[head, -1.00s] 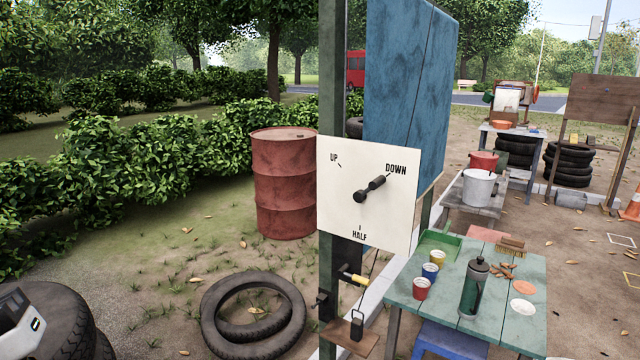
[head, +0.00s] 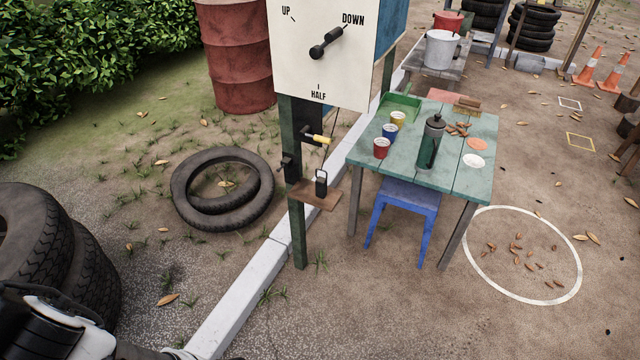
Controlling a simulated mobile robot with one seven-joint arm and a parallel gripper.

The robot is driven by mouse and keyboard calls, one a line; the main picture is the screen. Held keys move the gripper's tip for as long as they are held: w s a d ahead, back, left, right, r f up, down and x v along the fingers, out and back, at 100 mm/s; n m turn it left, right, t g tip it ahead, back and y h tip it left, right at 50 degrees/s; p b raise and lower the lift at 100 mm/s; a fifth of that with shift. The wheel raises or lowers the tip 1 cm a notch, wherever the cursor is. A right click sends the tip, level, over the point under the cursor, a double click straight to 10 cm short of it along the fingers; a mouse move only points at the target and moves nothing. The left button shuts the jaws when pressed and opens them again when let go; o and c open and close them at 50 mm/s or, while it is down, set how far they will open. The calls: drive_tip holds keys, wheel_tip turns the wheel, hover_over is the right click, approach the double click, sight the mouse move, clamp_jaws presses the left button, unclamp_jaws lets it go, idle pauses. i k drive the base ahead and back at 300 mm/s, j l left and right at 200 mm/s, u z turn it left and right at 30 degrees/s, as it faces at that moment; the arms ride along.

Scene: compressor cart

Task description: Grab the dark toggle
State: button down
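The dark toggle (head: 327,42) is a black lever on a white board (head: 305,78) marked UP, DOWN and HALF. It slants up and to the right, with one end towards the DOWN mark. The board is fixed to a dark green post (head: 297,235), and its top edge is cut off by the picture. A white and black part of my arm shows at the bottom left, far from the toggle. My gripper is not in view.
Below the board, the post carries a yellow-handled crank (head: 318,139) and a small wooden shelf (head: 318,197) with a dark weight-like object (head: 321,183). Tyres (head: 222,190) lie left of the post. A green table (head: 470,182) and blue stool (head: 402,195) stand at right. A kerb (head: 240,300) runs in front.

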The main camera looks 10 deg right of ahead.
sight(321, 182)
drive_tip(key=i+l, duration=0.35)
drive_tip(key=i, duration=0.2)
drive_tip(key=i+l, duration=0.4)
drive_tip(key=i, duration=0.15)
drive_tip(key=j+u, duration=0.05)
